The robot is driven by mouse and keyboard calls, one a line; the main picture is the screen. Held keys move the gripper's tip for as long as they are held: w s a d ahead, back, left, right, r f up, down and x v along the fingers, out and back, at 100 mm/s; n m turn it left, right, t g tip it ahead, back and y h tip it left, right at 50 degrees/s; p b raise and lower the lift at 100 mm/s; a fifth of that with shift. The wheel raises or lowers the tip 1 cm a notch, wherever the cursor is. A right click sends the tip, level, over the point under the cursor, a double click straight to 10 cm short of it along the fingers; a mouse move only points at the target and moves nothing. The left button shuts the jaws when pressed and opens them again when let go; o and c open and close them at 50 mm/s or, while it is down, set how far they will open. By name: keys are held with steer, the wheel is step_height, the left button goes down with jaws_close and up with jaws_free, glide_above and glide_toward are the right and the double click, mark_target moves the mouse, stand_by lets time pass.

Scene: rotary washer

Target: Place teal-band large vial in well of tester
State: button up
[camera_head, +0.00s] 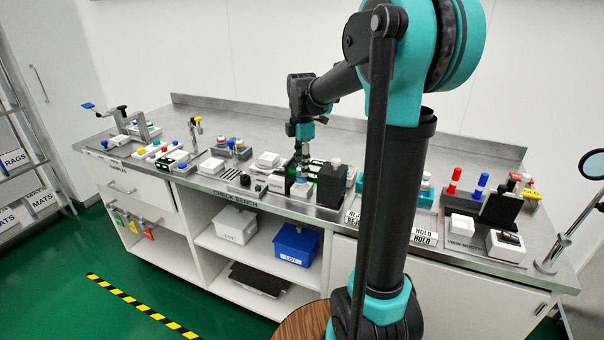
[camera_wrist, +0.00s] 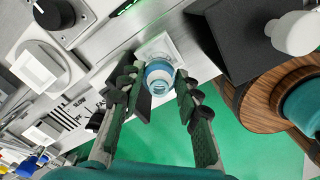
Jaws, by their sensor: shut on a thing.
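The teal-band large vial (camera_wrist: 159,76) is between the two dark fingers of my gripper (camera_wrist: 162,88) in the wrist view. My gripper is shut on it. The white square block of the tester (camera_wrist: 181,48) shows just behind the vial. In the head view my gripper (camera_head: 303,150) points down over the check bench, with the vial (camera_head: 303,173) at its tips above the white tester block (camera_head: 301,190). The well is hidden by the vial, and I cannot tell whether the vial's bottom is in it.
A tall black box (camera_head: 331,187) stands close to the right of the tester. White blocks (camera_head: 268,160) and a knob unit (camera_head: 245,180) stand to its left. Further right are red and blue cylinders (camera_head: 453,181) and a HOLD sign (camera_head: 424,238). Bins (camera_head: 297,244) sit on the shelf below.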

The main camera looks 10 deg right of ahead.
steer(key=shift+f, duration=1.55)
jaws_close()
steer(key=o, duration=0.9)
jaws_free()
steer(key=shift+c, duration=0.2)
steer(key=shift+r, duration=0.1)
step_height(320, 180, up, 12)
